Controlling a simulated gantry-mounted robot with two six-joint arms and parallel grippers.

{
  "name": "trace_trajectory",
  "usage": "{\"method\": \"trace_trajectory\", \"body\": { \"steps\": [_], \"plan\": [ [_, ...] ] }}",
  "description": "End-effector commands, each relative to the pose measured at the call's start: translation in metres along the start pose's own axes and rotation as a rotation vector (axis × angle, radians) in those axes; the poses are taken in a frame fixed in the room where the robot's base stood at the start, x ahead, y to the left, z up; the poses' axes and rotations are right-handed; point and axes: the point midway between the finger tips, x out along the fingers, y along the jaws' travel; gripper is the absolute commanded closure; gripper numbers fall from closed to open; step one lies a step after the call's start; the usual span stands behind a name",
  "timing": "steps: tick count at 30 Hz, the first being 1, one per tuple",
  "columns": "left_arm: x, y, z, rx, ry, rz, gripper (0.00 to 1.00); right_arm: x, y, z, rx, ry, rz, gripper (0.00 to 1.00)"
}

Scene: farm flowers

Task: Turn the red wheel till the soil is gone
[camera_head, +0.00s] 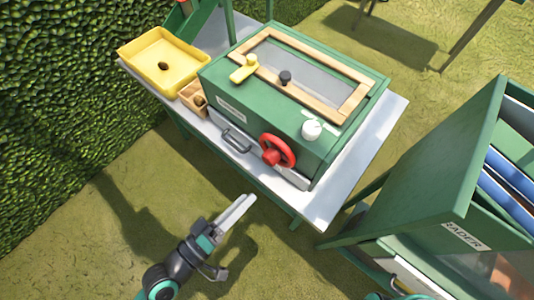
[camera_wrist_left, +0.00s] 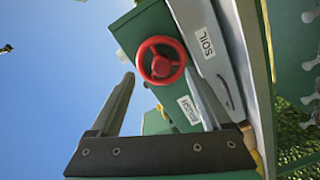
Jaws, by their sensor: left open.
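The red wheel (camera_head: 277,151) is on the front of a green box machine (camera_head: 250,92), near its right corner. It also shows in the left wrist view (camera_wrist_left: 161,60), a ring with spokes and a hub. My left gripper (camera_head: 247,205) is open and empty in front of the machine, below and left of the wheel and apart from it. In the left wrist view its two fingers (camera_wrist_left: 166,90) are spread, with the wheel beyond their tips. No loose soil can be made out. My right gripper is not in view.
The machine stands on a pale table (camera_head: 355,165). A yellow tray (camera_head: 140,52) and small wooden box (camera_head: 193,97) are at its left. A white knob (camera_head: 311,130) sits above the wheel. A green cabinet (camera_head: 430,165) stands right. Open grass lies in front.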

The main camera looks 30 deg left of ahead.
Motion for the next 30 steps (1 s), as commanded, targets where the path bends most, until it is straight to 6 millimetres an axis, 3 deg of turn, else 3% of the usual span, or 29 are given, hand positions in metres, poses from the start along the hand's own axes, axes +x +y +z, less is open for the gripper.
{"method": "trace_trajectory", "body": {
  "steps": [9, 14, 18, 23, 30],
  "plan": [
    [0.000, 0.000, 0.006, -1.489, -0.070, -0.012, 0.19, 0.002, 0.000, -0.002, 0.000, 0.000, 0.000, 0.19],
    [-0.002, 0.001, -0.006, -2.041, -0.082, 0.005, 0.19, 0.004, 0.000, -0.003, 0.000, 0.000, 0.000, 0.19],
    [-0.004, -0.007, -0.028, -2.070, -0.024, 0.060, 0.19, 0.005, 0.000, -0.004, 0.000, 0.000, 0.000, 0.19],
    [0.000, -0.006, -0.029, -2.066, -0.023, 0.060, 0.19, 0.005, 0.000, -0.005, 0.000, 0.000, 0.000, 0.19],
    [0.039, -0.002, -0.030, -2.062, -0.028, 0.059, 0.19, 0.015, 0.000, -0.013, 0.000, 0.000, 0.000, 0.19]
  ]
}}
